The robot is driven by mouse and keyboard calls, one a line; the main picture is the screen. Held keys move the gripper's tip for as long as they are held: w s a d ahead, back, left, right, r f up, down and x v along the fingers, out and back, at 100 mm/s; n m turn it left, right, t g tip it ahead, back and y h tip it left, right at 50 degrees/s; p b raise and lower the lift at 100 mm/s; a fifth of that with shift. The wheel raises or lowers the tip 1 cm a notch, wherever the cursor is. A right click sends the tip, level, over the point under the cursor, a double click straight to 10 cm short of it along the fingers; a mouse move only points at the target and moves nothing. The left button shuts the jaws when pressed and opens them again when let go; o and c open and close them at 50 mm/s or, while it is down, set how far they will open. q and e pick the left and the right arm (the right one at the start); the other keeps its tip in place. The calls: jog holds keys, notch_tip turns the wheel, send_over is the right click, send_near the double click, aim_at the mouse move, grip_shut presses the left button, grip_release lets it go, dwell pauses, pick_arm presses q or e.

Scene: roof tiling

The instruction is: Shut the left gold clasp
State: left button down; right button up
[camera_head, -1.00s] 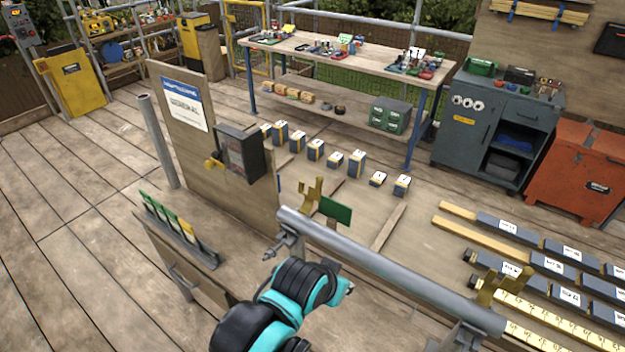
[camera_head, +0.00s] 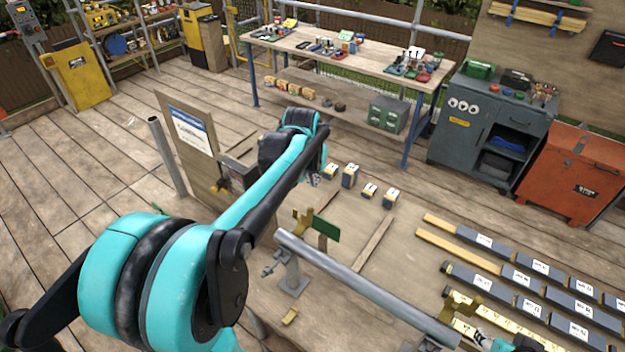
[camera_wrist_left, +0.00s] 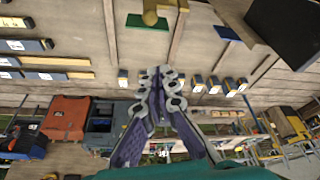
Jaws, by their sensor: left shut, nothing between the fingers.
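The left gold clasp (camera_head: 303,222) stands at the upper left end of the grey pipe (camera_head: 360,280), with upright prongs and a green plate (camera_head: 326,227) beside it. Gold and green parts also show at the top of the left wrist view (camera_wrist_left: 150,14). The right gold clasp (camera_head: 460,307) is near the pipe's lower right end. My left gripper (camera_head: 314,181) is beyond the left clasp and apart from it. Its fingers (camera_wrist_left: 163,72) meet, empty.
A board with a white and blue sign (camera_head: 190,130) and a dark box (camera_head: 238,172) stands left of my gripper. Small boxes (camera_head: 349,175) sit in a row behind it. Dark labelled bars (camera_head: 540,268) lie at right. A workbench (camera_head: 355,62) stands behind.

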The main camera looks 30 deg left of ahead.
aim_at(303, 219)
pick_arm(q)
jog(key=d+x, duration=0.1)
jog(key=x, duration=0.7)
jog(key=s, duration=0.4)
jog(key=shift+d+r, duration=0.1)
jog(key=shift+r, duration=0.2)
jog(key=shift+w, duration=0.15)
jog(key=shift+s, duration=0.2)
